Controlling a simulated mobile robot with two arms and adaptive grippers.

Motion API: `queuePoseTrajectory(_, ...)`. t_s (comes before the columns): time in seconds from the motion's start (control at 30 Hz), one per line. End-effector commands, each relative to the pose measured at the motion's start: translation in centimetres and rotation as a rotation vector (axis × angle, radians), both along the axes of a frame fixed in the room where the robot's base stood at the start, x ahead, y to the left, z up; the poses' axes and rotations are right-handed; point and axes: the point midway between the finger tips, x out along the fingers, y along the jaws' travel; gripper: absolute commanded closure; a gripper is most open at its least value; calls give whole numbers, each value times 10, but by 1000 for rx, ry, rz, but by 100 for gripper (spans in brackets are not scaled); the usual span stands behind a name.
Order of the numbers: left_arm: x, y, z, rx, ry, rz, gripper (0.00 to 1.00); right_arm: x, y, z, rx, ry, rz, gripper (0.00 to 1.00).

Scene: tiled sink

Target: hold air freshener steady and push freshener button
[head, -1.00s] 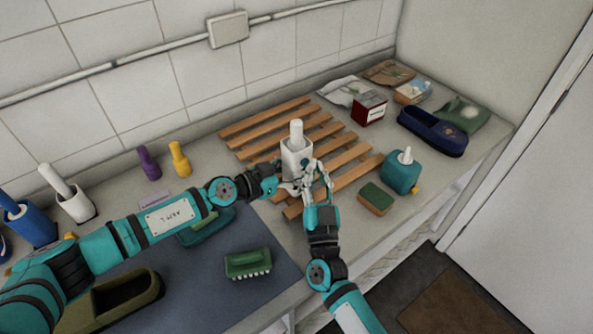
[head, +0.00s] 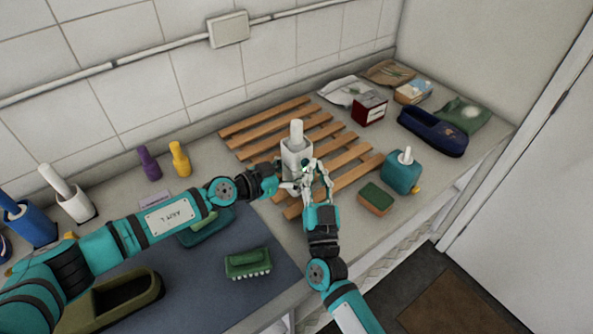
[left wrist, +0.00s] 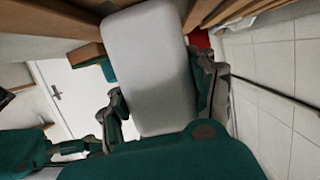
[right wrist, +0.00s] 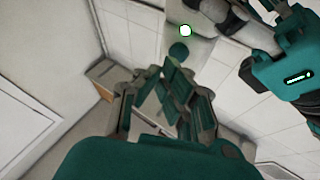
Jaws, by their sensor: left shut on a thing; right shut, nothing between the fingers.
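The air freshener is a pale box (head: 294,150) standing upright over the wooden slats in the head view, with a white cylinder showing above it. My left gripper (head: 288,186) is shut on its lower part; in the left wrist view the grey-white body (left wrist: 150,70) sits between the fingers. In the right wrist view its face carries a round dark green button (right wrist: 178,50) and a bright white light with a green ring (right wrist: 185,30). My right gripper (right wrist: 177,78) is shut and empty, fingertips just short of or at the button; contact cannot be told.
A wooden slatted rack (head: 262,128) lies beneath. A teal dispenser bottle (head: 401,174) and a green-brown sponge (head: 376,198) lie right of my right arm. A green brush (head: 247,263) is at the front. Purple (head: 149,163) and yellow (head: 180,158) bottles stand at the back left.

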Motion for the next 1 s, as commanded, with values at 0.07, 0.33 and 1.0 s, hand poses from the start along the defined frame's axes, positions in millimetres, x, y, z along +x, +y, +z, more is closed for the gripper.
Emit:
queuePoseTrajectory(0.07, 0, -1, 0, -1, 0, -1, 90, -2, -1, 0, -1, 1, 0, 100)
queuePoseTrajectory(0.33, 0, 0, 0, -1, -1, 0, 90, -3, -2, 0, -1, 0, 0, 100)
queuePoseTrajectory(1.0, 0, 0, 0, -1, -1, 0, 90, -50, -36, 0, 0, 1, 0, 100)
